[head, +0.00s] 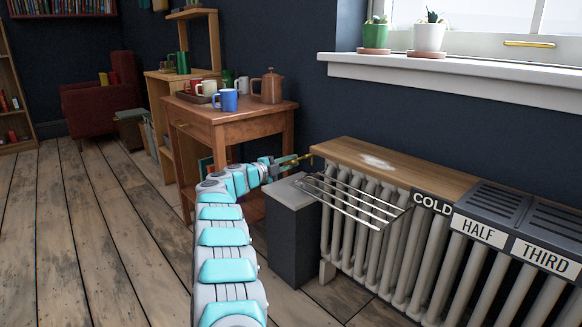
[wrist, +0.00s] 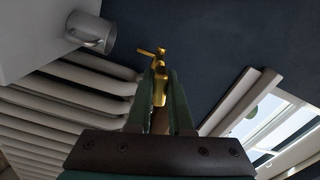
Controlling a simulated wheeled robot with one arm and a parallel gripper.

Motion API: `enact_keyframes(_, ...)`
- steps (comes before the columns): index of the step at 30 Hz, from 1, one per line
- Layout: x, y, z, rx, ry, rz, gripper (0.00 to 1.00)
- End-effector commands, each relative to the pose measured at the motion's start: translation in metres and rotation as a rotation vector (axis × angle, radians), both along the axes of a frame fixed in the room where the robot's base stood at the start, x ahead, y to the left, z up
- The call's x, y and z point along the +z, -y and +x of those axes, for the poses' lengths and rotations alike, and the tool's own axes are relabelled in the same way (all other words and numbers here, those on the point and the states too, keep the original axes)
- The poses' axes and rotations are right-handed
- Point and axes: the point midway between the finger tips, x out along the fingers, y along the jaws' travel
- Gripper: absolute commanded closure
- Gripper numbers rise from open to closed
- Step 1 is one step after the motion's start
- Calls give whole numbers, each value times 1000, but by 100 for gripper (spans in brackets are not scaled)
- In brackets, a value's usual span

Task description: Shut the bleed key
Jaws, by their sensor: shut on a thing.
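The brass bleed key (head: 301,158) is at the left end of the radiator (head: 372,216), just below the wooden top. In the wrist view the brass key (wrist: 159,88) is between my two finger pads, with a short brass piece sticking out sideways beyond the tips. My gripper (head: 284,162) is shut on it; the gripper also shows in the wrist view (wrist: 163,84). I cannot tell how far the key is turned. A grey metal mug (wrist: 90,32) stands near the key in the wrist view.
A dark grey box (head: 292,235) stands below my gripper, beside the radiator. A wire rack (head: 350,200) juts from the radiator front. Signs read COLD (head: 432,204), HALF (head: 478,233) and THIRD (head: 543,255). A wooden table (head: 235,116) with mugs stands behind my arm. Floor at left is clear.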

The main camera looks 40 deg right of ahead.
Motion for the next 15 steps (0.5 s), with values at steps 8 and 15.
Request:
enact_keyframes(8,-2,0,0,-2,186,15,100)
enact_keyframes(15,-1,0,-1,-3,275,22,100)
